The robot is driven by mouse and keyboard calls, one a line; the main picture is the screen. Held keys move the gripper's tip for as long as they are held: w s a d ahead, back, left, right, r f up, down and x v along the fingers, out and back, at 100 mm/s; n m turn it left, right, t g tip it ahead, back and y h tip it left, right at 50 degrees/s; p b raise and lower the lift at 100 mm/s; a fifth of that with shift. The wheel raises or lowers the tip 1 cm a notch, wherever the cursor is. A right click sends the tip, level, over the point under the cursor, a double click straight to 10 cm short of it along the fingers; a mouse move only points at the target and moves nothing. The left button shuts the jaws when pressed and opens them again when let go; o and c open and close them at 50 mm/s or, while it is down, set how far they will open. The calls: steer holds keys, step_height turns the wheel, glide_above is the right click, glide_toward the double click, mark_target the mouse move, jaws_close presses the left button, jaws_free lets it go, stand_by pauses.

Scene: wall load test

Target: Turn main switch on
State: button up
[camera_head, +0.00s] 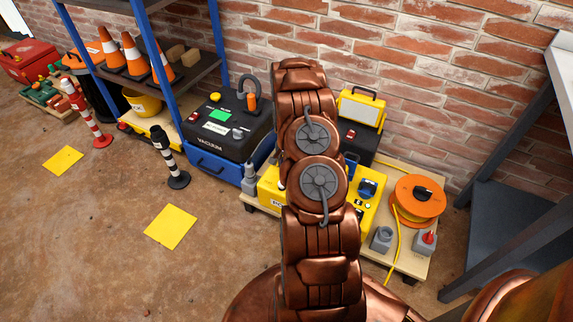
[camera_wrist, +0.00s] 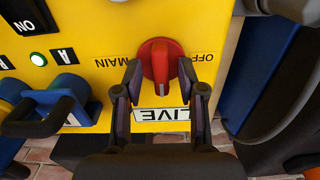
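The red main switch knob (camera_wrist: 160,62) sits on a yellow panel (camera_wrist: 105,25) in the wrist view, its narrow grip bar upright in the picture with a white mark at its lower end. Upside-down MAIN and OFF labels flank it; a LIVE label (camera_wrist: 174,114) is below. My gripper (camera_wrist: 160,76) is open, one finger either side of the knob; I cannot tell whether they touch it. In the head view my arm covers the middle of the yellow unit (camera_head: 368,205), hiding the knob and gripper.
Blue-and-black plugs (camera_wrist: 50,105) and a lit green lamp (camera_wrist: 38,59) are left of the knob. An orange cable reel (camera_head: 417,198) and grey sockets (camera_head: 382,238) stand beside the yellow unit. A blue vacuum (camera_head: 215,165) is to its left, a grey bench (camera_head: 520,210) to its right.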

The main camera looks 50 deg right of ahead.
stand_by(0.3)
step_height(320, 180, up, 12)
stand_by(0.7)
stand_by(0.4)
steer(key=s+a+r+n+p, duration=0.2)
steer(key=a+r+p, duration=0.3)
steer(key=a+r, duration=0.5)
steer(key=s+a+r+n+p, duration=0.3)
steer(key=a+r+p, duration=0.25)
steer(key=r, duration=0.85)
steer(key=s+a+r+n+p, duration=0.2)
steer(key=a+r+p, duration=0.3)
steer(key=a+r, duration=0.45)
steer(key=s+a+r+n+g+p, duration=0.1)
steer(key=s+a+r+n+p, duration=0.3)
steer(key=s+r, duration=0.7)
steer(key=s+a+r+n+p, duration=0.3)
steer(key=s+a+r+p, duration=0.5)
steer(key=s+r+p, duration=0.2)
steer(key=shift+s+a+r+n+g, duration=0.4)
steer(key=shift+s+r, duration=0.5)
steer(key=shift+s, duration=0.2)
steer(key=shift+d, duration=0.1)
